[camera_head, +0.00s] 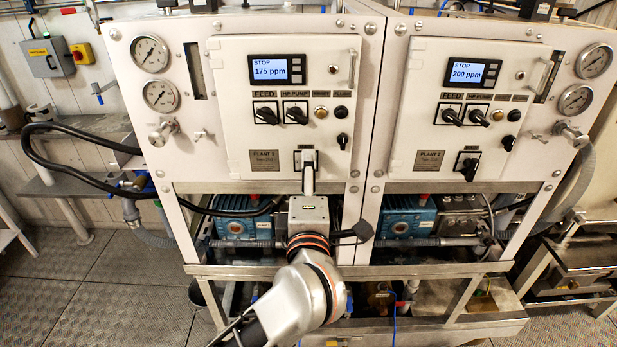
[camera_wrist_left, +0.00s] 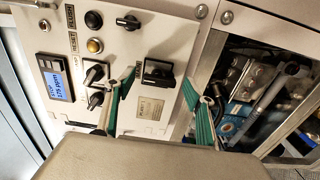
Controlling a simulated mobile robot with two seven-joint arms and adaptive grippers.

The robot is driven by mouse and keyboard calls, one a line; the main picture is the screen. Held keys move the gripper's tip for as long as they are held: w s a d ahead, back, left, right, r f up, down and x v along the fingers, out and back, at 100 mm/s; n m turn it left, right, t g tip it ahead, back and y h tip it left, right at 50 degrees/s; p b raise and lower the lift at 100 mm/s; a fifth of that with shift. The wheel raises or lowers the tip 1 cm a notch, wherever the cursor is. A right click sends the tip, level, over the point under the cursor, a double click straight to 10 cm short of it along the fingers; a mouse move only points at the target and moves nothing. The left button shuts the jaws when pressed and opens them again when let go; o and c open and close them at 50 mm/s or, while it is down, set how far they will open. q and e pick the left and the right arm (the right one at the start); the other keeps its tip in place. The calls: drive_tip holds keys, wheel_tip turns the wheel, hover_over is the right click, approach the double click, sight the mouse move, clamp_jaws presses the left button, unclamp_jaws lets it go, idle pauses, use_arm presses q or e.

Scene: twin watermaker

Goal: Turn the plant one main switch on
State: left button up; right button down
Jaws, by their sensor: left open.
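The plant one main switch (camera_head: 298,160) is a black rotary switch on a square plate, low on the left white panel. My left gripper covers most of it in the head view. In the left wrist view the switch (camera_wrist_left: 158,72) shows between the two teal finger pads. My left gripper (camera_wrist_left: 161,80) is open, its fingers on either side of the switch; I cannot tell whether they touch it. In the head view the gripper (camera_head: 308,165) reaches up to the switch from below. The plant one display (camera_head: 276,69) reads STOP, 175 ppm. My right gripper is not in view.
Feed (camera_head: 266,114) and HP pump (camera_head: 296,113) switches sit above, with an amber button (camera_head: 321,113) and a black knob (camera_head: 342,140) to the right. The plant two panel (camera_head: 425,100) stands at right. A steel frame edge (camera_head: 240,188) runs below the panel.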

use_arm(q)
drive_tip(key=s, duration=0.7)
drive_tip(key=shift+s, duration=0.2)
drive_tip(key=a+m+t+y, duration=0.2)
drive_tip(key=a+m+t, duration=0.25)
drive_tip(key=a, duration=0.45)
drive_tip(key=s+a+f+m+g+h, duration=0.25)
drive_tip(key=f+m, duration=0.25)
drive_tip(key=f, duration=0.6)
drive_tip(key=s+a+f+m+g+h, duration=0.15)
drive_tip(key=s+f+m+g, duration=0.35)
drive_tip(key=f, duration=0.7)
drive_tip(key=s+a+f+m+g+h, duration=0.1)
drive_tip(key=s+f+m+h, duration=0.15)
drive_tip(key=f+m, duration=0.6)
drive_tip(key=s+a+f+g+y, duration=0.1)
drive_tip(key=s+a+f, duration=0.2)
drive_tip(key=f, duration=0.3)
drive_tip(key=s+a+f+n+g+y, duration=0.1)
drive_tip(key=s+a+f+g, duration=0.1)
drive_tip(key=a+f, duration=0.3)
drive_tip(key=shift+s+a+f+g, duration=0.2)
drive_tip(key=shift+s+f+g, duration=0.1)
drive_tip(key=shift+s+f, duration=0.45)
drive_tip(key=shift+y, duration=0.25)
